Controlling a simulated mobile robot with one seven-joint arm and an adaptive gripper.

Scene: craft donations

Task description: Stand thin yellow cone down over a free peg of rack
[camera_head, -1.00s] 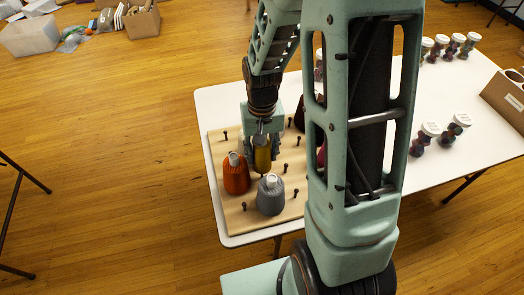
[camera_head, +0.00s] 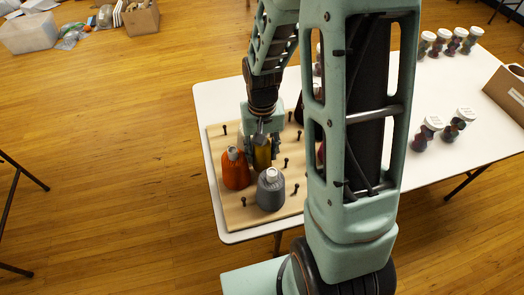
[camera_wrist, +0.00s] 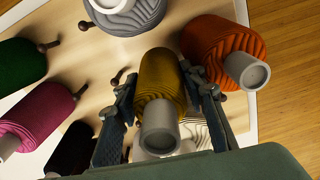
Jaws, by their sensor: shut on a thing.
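The thin yellow cone (camera_head: 262,154) is in my gripper (camera_head: 260,140), upright over the wooden peg rack (camera_head: 228,205). In the wrist view the yellow cone (camera_wrist: 160,85) sits between the two fingers of my gripper (camera_wrist: 165,115), its grey tip toward the camera. I cannot tell whether its base touches the board or a peg is inside it. An orange cone (camera_head: 235,170) stands just left of it and a grey cone (camera_head: 271,190) in front. Bare dark pegs show, such as a peg (camera_head: 243,201) at the front left and a peg (camera_head: 286,162) to the right.
Lidded jars (camera_head: 428,133) and a cardboard box (camera_head: 508,97) are on the white table (camera_head: 395,180) at right.

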